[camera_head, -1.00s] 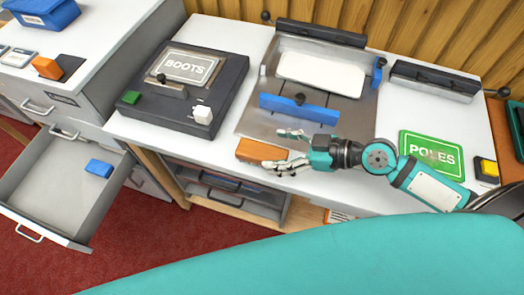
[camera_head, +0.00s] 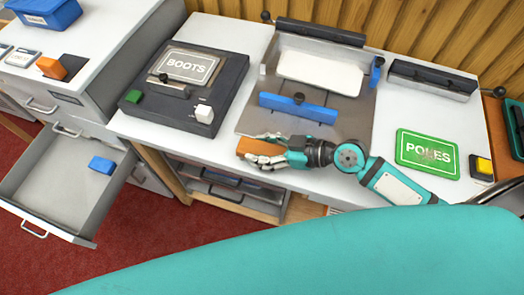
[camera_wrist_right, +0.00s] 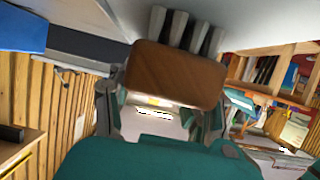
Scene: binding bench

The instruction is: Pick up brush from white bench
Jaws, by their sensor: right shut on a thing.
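The brush (camera_head: 258,146) has an orange-brown wooden block and lies at the front edge of the white bench (camera_head: 222,45), left of my right gripper (camera_head: 264,150). My right gripper is shut on the brush, with fingers on its far and near sides. In the right wrist view the brush's wooden back (camera_wrist_right: 175,75) fills the middle, and grey bristle tufts show above it against the pale bench surface. The brush appears still at the bench top; I cannot tell any gap under it. My left gripper is not in view.
Behind the brush stands a metal jig with a blue bar (camera_head: 298,107). A dark BOOTS device (camera_head: 190,66) sits to the left. An open drawer (camera_head: 60,180) with a blue block is at lower left.

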